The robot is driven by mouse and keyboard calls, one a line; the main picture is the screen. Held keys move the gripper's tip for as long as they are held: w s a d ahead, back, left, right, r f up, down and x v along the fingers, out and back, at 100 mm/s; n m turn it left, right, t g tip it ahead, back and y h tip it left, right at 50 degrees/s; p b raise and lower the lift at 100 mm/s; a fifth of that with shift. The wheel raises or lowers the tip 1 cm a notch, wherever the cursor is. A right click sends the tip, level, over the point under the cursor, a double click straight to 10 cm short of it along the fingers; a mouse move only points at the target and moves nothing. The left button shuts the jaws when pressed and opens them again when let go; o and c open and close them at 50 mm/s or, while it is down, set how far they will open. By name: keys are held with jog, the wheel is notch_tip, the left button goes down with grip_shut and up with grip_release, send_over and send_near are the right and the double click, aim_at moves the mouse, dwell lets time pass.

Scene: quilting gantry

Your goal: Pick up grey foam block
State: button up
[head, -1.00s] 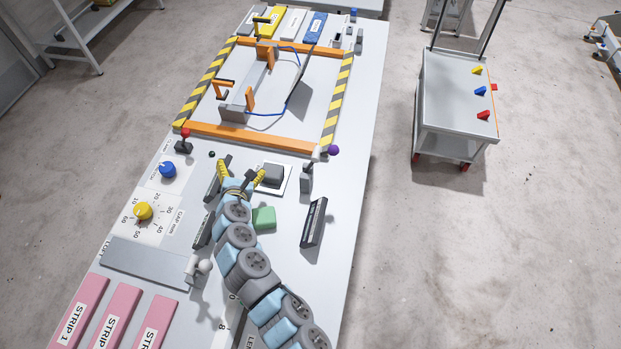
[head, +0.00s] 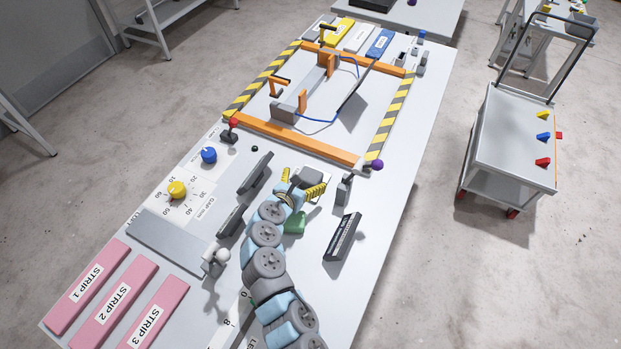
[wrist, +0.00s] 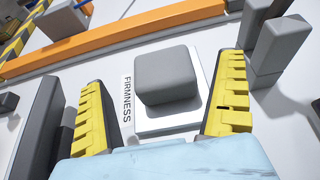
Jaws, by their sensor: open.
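The grey foam block (wrist: 166,74) sits on a white plate (wrist: 168,125) beside the FIRMNESS label in the wrist view. In the head view the grey foam block (head: 308,177) shows just beyond my gripper, partly hidden by it. My gripper (head: 304,184) has yellow ribbed fingers spread apart. In the wrist view my gripper (wrist: 164,105) is open and empty, with one finger towards each side of the block. The block appears ahead of and between the fingers, and I see no contact.
A dark upright panel (head: 255,173) stands left of my gripper and a grey post (head: 343,189) stands right. A green block (head: 295,222) lies beside my arm. A black tilted panel (head: 342,237) is at right. An orange bar (head: 285,140) crosses the table beyond.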

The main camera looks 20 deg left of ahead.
aim_at(311, 173)
jog(key=shift+b+x, duration=0.35)
jog(key=shift+x, duration=2.3)
jog(key=shift+c, duration=0.3)
jog(key=c, duration=0.6)
jog(key=shift+c, duration=0.5)
